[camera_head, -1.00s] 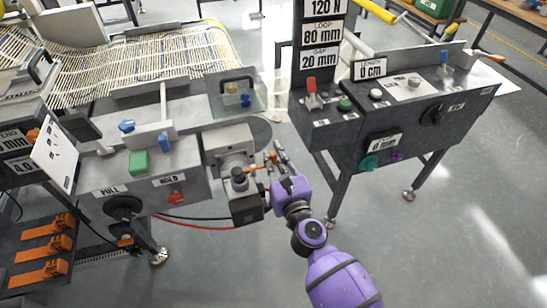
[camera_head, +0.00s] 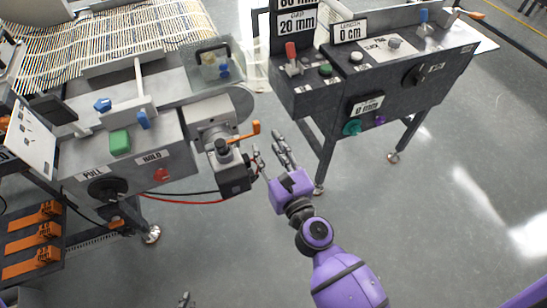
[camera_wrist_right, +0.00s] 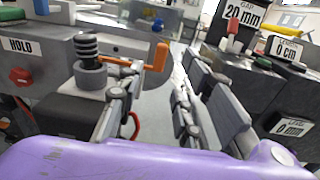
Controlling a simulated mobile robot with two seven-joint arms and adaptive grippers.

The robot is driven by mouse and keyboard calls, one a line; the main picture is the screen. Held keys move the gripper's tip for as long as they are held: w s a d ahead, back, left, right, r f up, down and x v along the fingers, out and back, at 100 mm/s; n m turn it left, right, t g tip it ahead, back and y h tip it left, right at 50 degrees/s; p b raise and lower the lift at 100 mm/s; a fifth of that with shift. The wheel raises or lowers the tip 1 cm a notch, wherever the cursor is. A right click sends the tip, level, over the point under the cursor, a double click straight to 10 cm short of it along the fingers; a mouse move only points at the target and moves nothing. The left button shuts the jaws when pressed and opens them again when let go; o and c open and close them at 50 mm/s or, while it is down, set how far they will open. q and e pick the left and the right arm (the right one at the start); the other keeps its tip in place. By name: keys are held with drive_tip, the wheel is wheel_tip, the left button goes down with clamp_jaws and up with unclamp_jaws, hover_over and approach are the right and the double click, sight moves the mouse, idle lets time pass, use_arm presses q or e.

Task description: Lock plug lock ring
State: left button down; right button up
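A grey-black plug unit (camera_head: 234,172) sticks out from the end of the left machine, with a black ribbed knob on top. In the right wrist view this ribbed knob (camera_wrist_right: 88,48) stands on a round grey collar (camera_wrist_right: 90,75); I cannot tell which part is the lock ring. An orange lever (camera_head: 245,131) extends right from the unit. My right gripper (camera_head: 270,152) is open and empty, just right of the unit and lever. In its wrist view the fingers (camera_wrist_right: 155,78) are spread, the left one overlapping the unit. What seems my left gripper (camera_head: 185,298) barely shows at the bottom edge.
The left machine has a green button (camera_head: 120,142) and a red knob (camera_head: 162,174). Black and red cables (camera_head: 190,198) run below the unit. A dark control console (camera_head: 375,85) stands to the right. Grey floor (camera_head: 430,220) is clear between and in front.

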drive_tip(key=shift+v, duration=1.8)
